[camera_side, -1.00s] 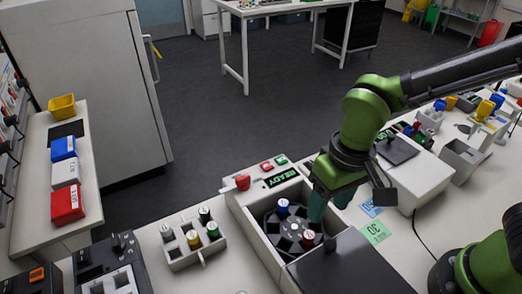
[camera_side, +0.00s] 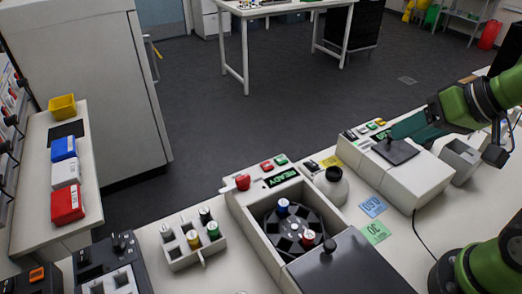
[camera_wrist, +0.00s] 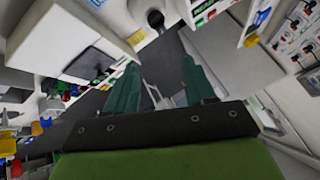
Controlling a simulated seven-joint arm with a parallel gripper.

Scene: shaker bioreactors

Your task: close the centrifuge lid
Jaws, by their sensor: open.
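The centrifuge (camera_side: 240,207) is a white box with a green READY display (camera_side: 283,177). Its chamber is open, and the dark round rotor (camera_side: 292,228) shows, holding a blue-capped tube (camera_side: 283,206) and a red-capped tube (camera_side: 308,236). The dark grey lid (camera_side: 355,268) with a black knob (camera_side: 329,247) lies flat over the near part of the box, clear of the rotor. My gripper (camera_side: 412,128) is at the right, well away from the centrifuge, by a second device. In the wrist view its teal fingers (camera_wrist: 158,85) are apart with nothing between them.
The second white device (camera_side: 405,180) has a dark plate with a black knob. A white round container with a dark top (camera_side: 332,183) stands between the devices. A tube rack (camera_side: 190,240) stands left of the centrifuge. Blue (camera_side: 373,206) and green (camera_side: 375,231) labels lie flat on the bench.

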